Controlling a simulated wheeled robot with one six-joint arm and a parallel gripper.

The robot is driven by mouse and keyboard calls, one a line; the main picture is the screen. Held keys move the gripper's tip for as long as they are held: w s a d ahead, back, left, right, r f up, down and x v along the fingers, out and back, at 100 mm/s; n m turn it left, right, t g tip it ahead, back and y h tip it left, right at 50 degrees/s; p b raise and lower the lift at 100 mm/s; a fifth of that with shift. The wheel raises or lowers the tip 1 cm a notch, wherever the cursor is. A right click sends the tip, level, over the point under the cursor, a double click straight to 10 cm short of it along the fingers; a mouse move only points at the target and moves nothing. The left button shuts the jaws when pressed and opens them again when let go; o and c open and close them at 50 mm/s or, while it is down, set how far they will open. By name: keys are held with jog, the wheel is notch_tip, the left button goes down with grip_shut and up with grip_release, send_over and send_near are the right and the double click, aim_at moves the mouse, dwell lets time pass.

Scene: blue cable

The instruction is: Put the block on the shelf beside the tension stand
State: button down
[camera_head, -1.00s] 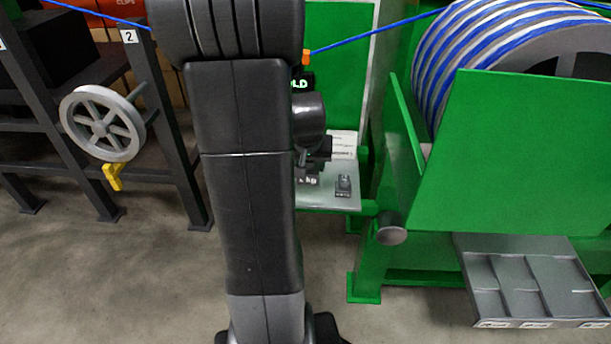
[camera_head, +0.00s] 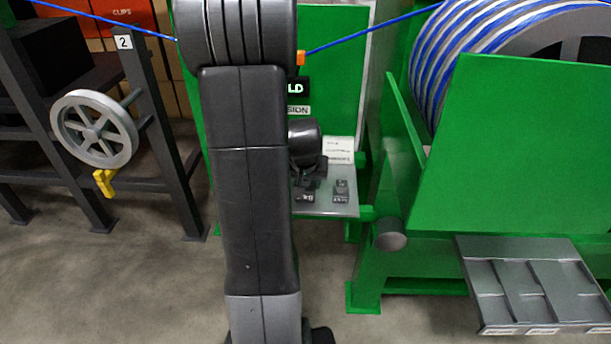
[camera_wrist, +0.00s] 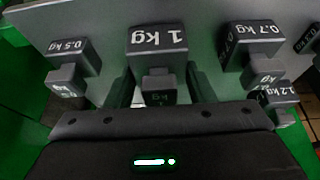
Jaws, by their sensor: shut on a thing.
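My gripper (camera_wrist: 160,92) is shut on the block marked 1 kg (camera_wrist: 157,40), with one finger on each side in the wrist view. In the camera_head view the block (camera_head: 305,197) is partly hidden by my arm and sits at the left part of the grey shelf (camera_head: 325,210). The shelf (camera_wrist: 205,14) lies around and beyond the block in the wrist view. I cannot tell whether the block touches it. The green tension stand (camera_head: 335,85) rises behind, its display reading "LD" and its sign "SION", both partly covered by my arm.
A 0.5 kg block (camera_wrist: 72,50) stands left of mine, a 0.7 kg block (camera_wrist: 255,40) right, with more small weights nearby. A blue cable (camera_head: 370,35) runs above to the striped drum (camera_head: 450,60). A handwheel (camera_head: 95,128) is at left, a divided tray (camera_head: 530,285) at right.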

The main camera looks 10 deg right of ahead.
jog(key=shift+w, duration=0.15)
jog(key=shift+f, duration=0.2)
jog(key=c, duration=0.6)
grip_release()
jog(key=shift+c, duration=0.2)
jog(key=p+v, duration=0.3)
jog(key=v, duration=0.9)
jog(key=shift+p, duration=0.4)
jog(key=shift+r, duration=0.15)
